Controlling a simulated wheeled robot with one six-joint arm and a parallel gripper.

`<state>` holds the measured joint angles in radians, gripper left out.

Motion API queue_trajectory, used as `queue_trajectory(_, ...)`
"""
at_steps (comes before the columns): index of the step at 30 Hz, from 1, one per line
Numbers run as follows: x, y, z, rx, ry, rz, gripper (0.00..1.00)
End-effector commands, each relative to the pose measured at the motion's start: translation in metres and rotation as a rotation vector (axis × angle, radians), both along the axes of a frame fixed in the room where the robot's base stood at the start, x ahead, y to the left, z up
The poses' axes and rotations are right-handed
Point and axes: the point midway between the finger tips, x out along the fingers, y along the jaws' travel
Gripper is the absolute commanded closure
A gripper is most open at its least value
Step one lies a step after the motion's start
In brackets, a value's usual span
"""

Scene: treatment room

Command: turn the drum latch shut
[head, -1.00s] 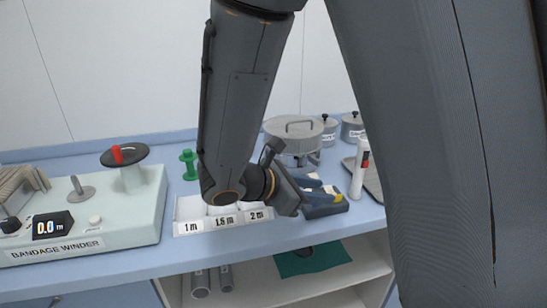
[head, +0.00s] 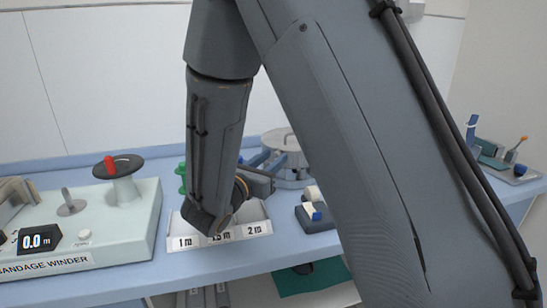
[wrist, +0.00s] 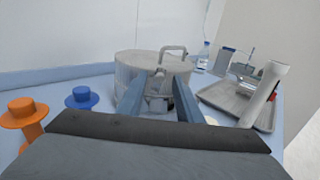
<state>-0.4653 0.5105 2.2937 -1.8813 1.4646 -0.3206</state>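The drum (head: 288,158) is a round grey metal container with a lid, standing at the back of the blue counter. In the wrist view the drum (wrist: 125,68) has a wire handle on its lid and a small metal latch (wrist: 157,88) on its near side. My gripper (wrist: 158,84) points at the drum with its two blue fingers apart, one on each side of the latch in the picture. I cannot tell whether the fingers touch it. In the head view my gripper (head: 264,164) is just in front of the drum, partly hidden by my arm.
A bandage winder (head: 95,235) with a red knob stands at left. A white divided tray (head: 258,229) and a dark block (head: 318,222) with rolls lie near the front edge. The wrist view shows orange (wrist: 24,118) and blue (wrist: 82,98) spools left, and an instrument tray (wrist: 226,103) right.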

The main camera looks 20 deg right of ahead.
Motion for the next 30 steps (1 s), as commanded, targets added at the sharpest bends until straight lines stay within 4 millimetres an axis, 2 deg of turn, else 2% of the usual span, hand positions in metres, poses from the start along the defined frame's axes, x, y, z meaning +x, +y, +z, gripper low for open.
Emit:
queue_trajectory(11,0.0056,-0.0061,-0.0003,0.001,0.001,0.000,0.68)
queue_trajectory(17,0.0055,-0.0061,-0.0003,0.001,0.001,0.000,0.98)
queue_trajectory(18,0.0053,-0.0063,-0.0004,0.001,0.001,-0.001,1.00)
queue_trajectory(25,0.0047,-0.0072,-0.0001,-0.013,0.013,-0.004,1.00)
queue_trajectory(30,0.0064,-0.0053,0.0011,-0.098,0.088,-0.006,1.00)
